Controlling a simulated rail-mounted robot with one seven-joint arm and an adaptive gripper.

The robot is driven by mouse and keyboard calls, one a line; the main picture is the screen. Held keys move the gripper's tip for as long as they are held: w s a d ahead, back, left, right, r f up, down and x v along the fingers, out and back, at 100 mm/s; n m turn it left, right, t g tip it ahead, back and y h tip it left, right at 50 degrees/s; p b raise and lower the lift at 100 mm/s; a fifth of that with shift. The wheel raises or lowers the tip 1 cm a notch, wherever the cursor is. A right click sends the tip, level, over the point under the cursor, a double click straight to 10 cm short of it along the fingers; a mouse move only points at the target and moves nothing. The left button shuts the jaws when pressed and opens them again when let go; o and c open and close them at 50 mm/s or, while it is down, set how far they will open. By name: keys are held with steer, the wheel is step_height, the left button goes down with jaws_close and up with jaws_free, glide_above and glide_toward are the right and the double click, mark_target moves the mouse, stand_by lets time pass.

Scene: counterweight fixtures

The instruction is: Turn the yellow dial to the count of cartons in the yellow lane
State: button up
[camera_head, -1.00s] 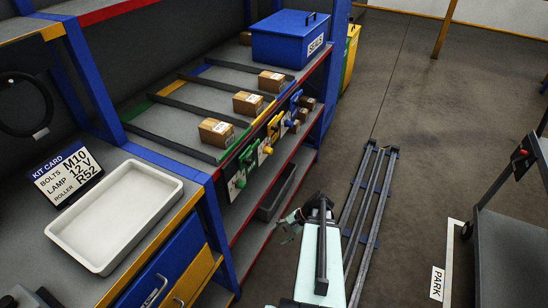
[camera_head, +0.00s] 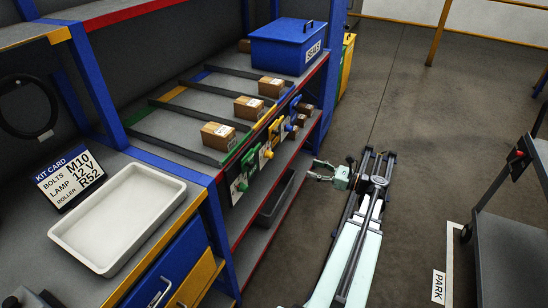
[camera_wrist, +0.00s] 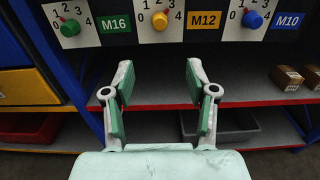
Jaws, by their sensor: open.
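A green-lane dial (camera_wrist: 70,27) and a blue dial (camera_wrist: 253,19) flank the yellow one. Other cartons (camera_head: 218,135) stand in neighbouring lanes. A grey cart (camera_head: 510,200) stands right; the floor between is clear.

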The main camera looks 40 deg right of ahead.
mark_target(269, 155)
steer(key=p+x, duration=0.2)
steer(key=x, duration=1.5)
steer(key=shift+p, duration=0.35)
steer(key=shift+s, duration=0.1)
steer(key=shift+c, duration=0.3)
jaws_close()
